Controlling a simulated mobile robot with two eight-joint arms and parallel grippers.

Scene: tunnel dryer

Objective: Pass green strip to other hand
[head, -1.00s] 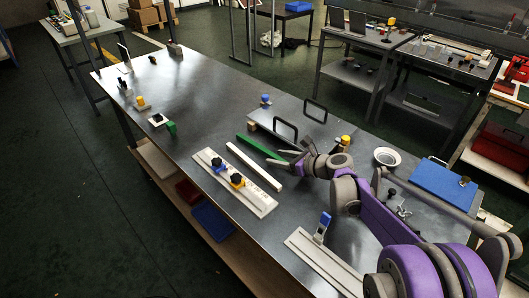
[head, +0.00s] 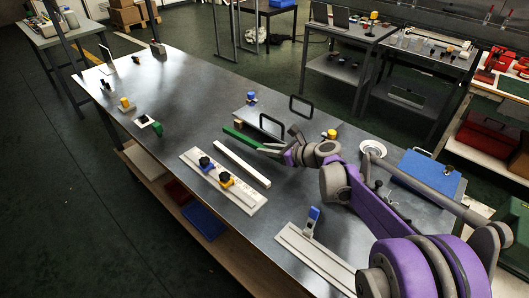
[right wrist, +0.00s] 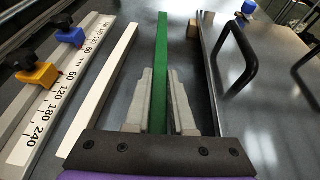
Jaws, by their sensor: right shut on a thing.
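The long thin green strip (head: 240,138) is at the middle of the steel table, beside a white strip. My right gripper (head: 271,149) is shut on its near end. In the right wrist view the green strip (right wrist: 162,55) runs away from me between the two grey fingers (right wrist: 160,104), one on each side. I cannot tell whether the strip still rests on the table. My left gripper shows in neither view.
A grey plate with black handles (head: 271,126) is close on the right. A blue case (head: 428,172) stands further right.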

